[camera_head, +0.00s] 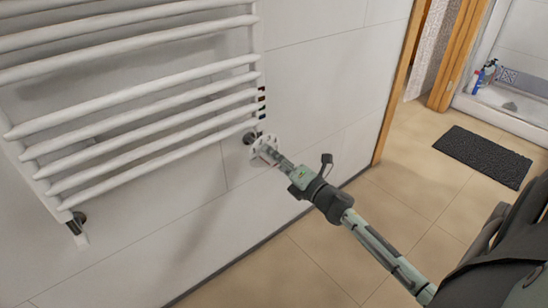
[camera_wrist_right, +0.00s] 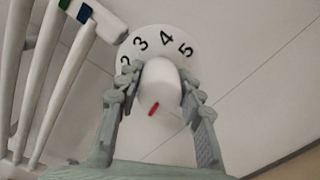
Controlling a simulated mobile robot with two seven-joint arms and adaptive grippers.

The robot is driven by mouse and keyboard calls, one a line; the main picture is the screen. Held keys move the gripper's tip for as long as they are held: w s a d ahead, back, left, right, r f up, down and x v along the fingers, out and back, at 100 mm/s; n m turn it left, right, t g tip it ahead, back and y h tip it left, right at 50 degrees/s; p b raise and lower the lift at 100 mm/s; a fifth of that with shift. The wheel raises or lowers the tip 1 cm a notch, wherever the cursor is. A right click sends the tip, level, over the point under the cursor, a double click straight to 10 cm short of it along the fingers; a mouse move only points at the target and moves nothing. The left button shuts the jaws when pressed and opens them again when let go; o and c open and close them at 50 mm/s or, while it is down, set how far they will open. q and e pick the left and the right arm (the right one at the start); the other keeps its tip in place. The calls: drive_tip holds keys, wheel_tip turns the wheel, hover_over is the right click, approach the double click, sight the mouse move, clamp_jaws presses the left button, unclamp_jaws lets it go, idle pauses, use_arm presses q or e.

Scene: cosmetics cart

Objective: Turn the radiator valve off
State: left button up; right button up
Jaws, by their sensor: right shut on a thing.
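The radiator valve (camera_head: 259,142) sits at the lower right corner of the white towel radiator, against the tiled wall. In the right wrist view its white round knob (camera_wrist_right: 158,88) stands in front of a white dial (camera_wrist_right: 152,37) with black numbers; 2, 3, 4 and 5 show. A red mark on the knob points down, away from these numbers. My right gripper (camera_head: 272,156) reaches the valve from the right. In the wrist view its fingers (camera_wrist_right: 158,76) are on both sides of the knob and shut on it. My left gripper is not in view.
The white radiator (camera_head: 130,75) has several horizontal bars close to the gripper. Another fitting (camera_head: 77,222) is at its lower left. Open tiled floor lies right of the wall, with a dark mat (camera_head: 484,156) and a wooden door frame (camera_head: 398,85).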

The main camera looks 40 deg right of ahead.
drive_tip(key=o, duration=1.2)
drive_tip(key=shift+c, duration=0.2)
drive_tip(key=s, duration=1.2)
drive_tip(key=shift+d, duration=0.45)
